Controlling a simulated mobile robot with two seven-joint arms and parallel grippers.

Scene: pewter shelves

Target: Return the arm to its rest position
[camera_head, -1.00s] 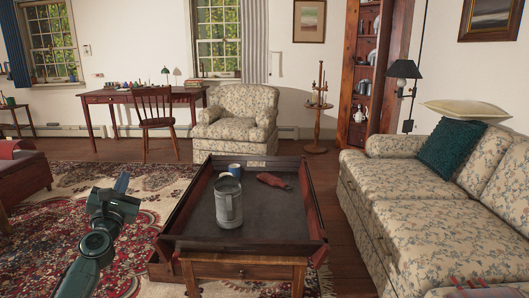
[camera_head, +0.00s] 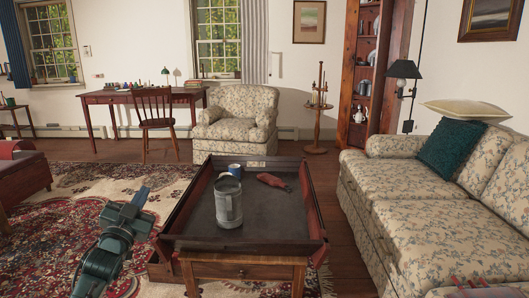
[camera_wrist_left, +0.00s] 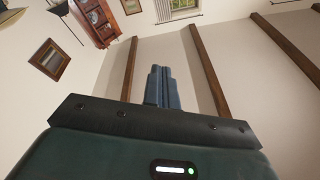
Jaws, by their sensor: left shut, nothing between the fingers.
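My left gripper (camera_head: 141,196) is at the lower left in the head view, over the patterned rug and left of the low table. It is apart from the table and holds nothing. In the left wrist view its two blue fingers (camera_wrist_left: 171,86) are together with no object between them, against the wall and ceiling beams. My right gripper shows in neither view.
A low table (camera_head: 238,246) with raised sides holds a grey metal mug (camera_head: 228,204), a blue-and-white cup (camera_head: 234,170) and a red object (camera_head: 273,180). A floral sofa (camera_head: 430,215) stands right, an armchair (camera_head: 236,121) behind. The rug (camera_head: 50,215) is open floor at left.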

